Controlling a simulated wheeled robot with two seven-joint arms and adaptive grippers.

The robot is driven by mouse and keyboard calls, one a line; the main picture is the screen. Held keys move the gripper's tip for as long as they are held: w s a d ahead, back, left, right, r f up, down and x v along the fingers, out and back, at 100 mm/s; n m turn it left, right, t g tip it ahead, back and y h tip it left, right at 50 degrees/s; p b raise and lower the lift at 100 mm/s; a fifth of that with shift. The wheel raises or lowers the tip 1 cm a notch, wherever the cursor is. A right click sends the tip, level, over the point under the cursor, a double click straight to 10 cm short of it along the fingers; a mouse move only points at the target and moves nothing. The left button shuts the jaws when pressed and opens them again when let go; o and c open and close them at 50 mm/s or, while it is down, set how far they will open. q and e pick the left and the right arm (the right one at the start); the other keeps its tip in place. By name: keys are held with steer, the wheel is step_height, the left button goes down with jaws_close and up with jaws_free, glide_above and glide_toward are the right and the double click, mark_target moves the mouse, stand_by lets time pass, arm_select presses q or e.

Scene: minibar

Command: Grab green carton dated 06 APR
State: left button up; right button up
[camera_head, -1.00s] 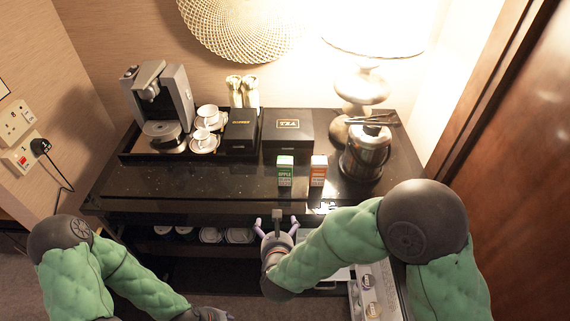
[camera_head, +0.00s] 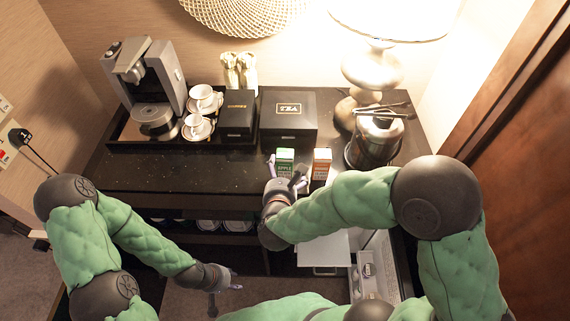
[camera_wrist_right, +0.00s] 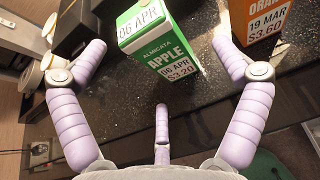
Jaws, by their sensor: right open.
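The green apple carton (camera_head: 285,158) stands on the dark counter, and its label reads 06 APR in the right wrist view (camera_wrist_right: 157,45). An orange carton (camera_head: 321,163) labelled 19 MAR stands to its right, also in the right wrist view (camera_wrist_right: 257,25). My right gripper (camera_head: 286,172) is open right in front of the green carton; its spread lilac fingers (camera_wrist_right: 160,65) point at the carton, which stands between and beyond their tips. It hides the carton's lower part in the head view. My left gripper (camera_head: 228,281) is low at the front, away from the counter; its finger state is unclear.
A black tea box (camera_head: 289,131) stands behind the cartons. A coffee machine (camera_head: 148,85) and cups (camera_head: 197,126) are at the left. The counter's left front is clear.

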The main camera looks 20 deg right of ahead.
mark_target(281, 166)
steer(key=shift+w+a+b+x, duration=0.1)
steer(key=shift+b+x, duration=0.05)
steer(key=shift+x, duration=0.85)
steer(key=shift+w+a+b+x, duration=0.1)
steer(key=shift+a+b+x, duration=0.1)
steer(key=shift+x, duration=0.8)
steer(key=shift+a+b+x, duration=0.1)
steer(key=shift+b+x, duration=0.05)
steer(key=shift+x, duration=0.85)
steer(key=shift+r, duration=0.2)
steer(key=c, duration=1.4)
